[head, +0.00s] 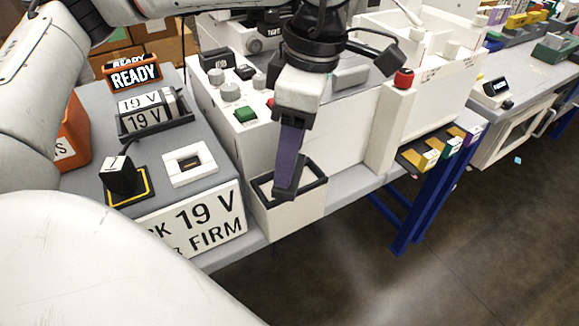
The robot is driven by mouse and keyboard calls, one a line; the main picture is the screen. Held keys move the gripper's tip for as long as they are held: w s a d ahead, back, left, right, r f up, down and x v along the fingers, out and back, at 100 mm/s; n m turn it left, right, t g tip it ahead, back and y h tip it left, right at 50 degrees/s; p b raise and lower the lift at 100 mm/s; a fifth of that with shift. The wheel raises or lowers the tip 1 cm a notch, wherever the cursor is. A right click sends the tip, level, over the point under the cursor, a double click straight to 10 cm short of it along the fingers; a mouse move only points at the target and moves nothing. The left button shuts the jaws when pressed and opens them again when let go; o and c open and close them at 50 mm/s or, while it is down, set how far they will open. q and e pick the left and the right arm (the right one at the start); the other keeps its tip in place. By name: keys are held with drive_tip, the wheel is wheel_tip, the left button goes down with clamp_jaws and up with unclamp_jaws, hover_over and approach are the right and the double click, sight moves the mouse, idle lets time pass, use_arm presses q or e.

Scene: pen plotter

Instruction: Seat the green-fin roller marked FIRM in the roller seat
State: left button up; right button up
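My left gripper (287,190) points down over a white box with a black rim (318,190) at the front of the bench. Its fingers overlap in this view, with a purple strip along them, so I cannot tell whether it is open or shut, or whether it holds anything. Small blocks with yellow (412,157), green (452,146) and purple (472,132) parts sit in dark holders at the right edge of the white machine (345,130). Any FIRM marking on the green one is too small to read. I cannot make out the roller seat. My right gripper is not in view.
A sign (205,220) at the bench front shows "19 V" and "FIRM". Behind it are a white square frame (203,176), a black knob block (120,178), a tray (150,125) with "19 V" cards, and a READY sign (133,75). A red button (404,78) tops the machine's post.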

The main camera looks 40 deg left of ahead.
use_arm(q)
drive_tip(key=c, duration=0.8)
drive_tip(key=shift+c, duration=0.2)
drive_tip(key=shift+r, duration=0.1)
